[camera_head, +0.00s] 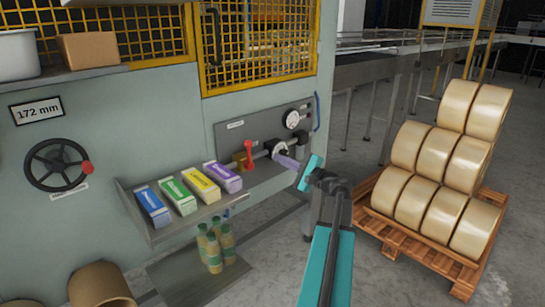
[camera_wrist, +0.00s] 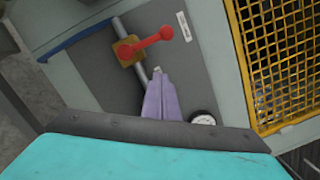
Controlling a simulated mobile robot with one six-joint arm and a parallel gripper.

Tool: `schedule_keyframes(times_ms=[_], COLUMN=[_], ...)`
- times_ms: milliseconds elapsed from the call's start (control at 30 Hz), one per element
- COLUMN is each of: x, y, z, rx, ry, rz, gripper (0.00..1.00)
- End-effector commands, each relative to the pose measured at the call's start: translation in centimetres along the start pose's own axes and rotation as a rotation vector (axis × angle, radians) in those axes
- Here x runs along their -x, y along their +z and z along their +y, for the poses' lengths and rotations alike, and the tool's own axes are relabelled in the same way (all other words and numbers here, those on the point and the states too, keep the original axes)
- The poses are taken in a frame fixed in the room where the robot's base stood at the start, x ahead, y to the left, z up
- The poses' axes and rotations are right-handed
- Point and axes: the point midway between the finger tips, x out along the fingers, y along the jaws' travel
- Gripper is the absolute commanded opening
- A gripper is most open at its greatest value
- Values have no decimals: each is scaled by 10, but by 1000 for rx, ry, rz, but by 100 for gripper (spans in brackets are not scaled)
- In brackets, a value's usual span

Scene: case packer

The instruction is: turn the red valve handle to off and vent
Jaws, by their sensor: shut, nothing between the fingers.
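The red valve handle (camera_head: 248,154) sits on a brass valve body (camera_head: 239,158) on the dark panel (camera_head: 232,132). It stands upright in the head view. In the wrist view the red handle (camera_wrist: 147,47) points right from the brass body (camera_wrist: 126,53), crosswise to the grey pipe (camera_wrist: 140,74). My gripper (camera_head: 277,156) is shut and empty, its lilac fingers to the right of the handle and apart from it. In the wrist view my gripper's fingertips (camera_wrist: 157,73) are below the handle, beside the pipe.
A pressure gauge (camera_head: 291,119) and a blue hose (camera_head: 317,112) are at the panel's right. A shelf (camera_head: 160,232) with several coloured cartons lies below left. A yellow mesh guard (camera_head: 258,60) is above. A pallet (camera_head: 400,232) of rolls stands right.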

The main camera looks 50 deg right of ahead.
Motion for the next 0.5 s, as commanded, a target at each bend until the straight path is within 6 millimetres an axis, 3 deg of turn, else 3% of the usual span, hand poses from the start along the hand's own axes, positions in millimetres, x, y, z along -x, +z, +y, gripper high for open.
schedule_keyframes(times_ms=[200,500], x=[26,33], y=[1,1], z=[1,1], rx=[0,0], ry=[0,1], rz=[1,-2], gripper=[0,0])
